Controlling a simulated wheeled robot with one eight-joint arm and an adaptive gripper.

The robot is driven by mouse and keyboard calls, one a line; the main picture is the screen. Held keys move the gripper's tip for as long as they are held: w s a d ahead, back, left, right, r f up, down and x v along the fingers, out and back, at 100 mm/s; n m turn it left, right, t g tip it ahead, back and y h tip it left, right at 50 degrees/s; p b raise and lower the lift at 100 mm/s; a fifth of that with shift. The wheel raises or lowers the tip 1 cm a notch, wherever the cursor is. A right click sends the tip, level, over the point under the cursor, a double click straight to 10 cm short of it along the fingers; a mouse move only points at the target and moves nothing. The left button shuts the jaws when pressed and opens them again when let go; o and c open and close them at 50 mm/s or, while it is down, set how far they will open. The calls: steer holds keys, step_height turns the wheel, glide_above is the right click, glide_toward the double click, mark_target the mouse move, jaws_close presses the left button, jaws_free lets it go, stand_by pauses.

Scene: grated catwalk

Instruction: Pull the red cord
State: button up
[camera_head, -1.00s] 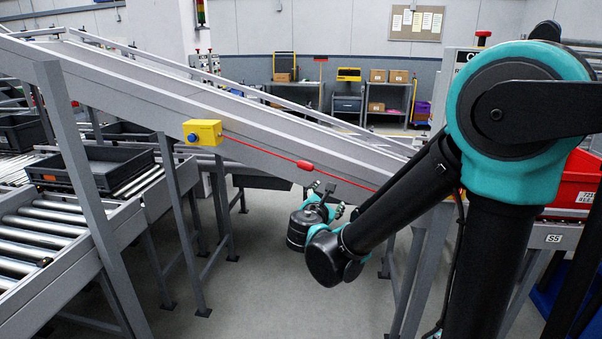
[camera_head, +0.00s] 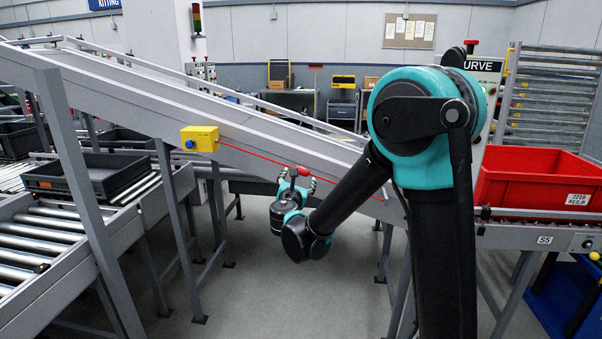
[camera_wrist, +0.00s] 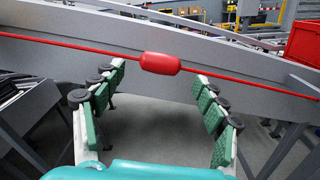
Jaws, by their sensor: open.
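The red cord (camera_head: 248,153) runs from a yellow switch box (camera_head: 200,139) down along the side of the sloping conveyor. It also crosses the wrist view (camera_wrist: 70,43) from left to right. A thick red grip (camera_wrist: 160,63) sits on the cord, and in the head view it shows as a small red shape (camera_head: 303,171) at my gripper. My gripper (camera_wrist: 163,88) is open, with green-padded fingers spread to either side. In the wrist view the red grip appears between and just beyond the fingertips. I cannot tell whether they touch the cord.
The grey sloping conveyor (camera_head: 150,90) lies behind the cord, with grey support legs below. A red bin (camera_head: 535,178) stands on rollers at the right. A black tray (camera_head: 95,176) sits on the left roller conveyor. The floor below my gripper is clear.

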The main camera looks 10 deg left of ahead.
mark_target(301, 172)
steer(key=w, duration=0.6)
steer(key=shift+d, duration=0.1)
steer(key=c, duration=1.3)
steer(key=shift+s, duration=2.55)
steer(key=o, duration=1.3)
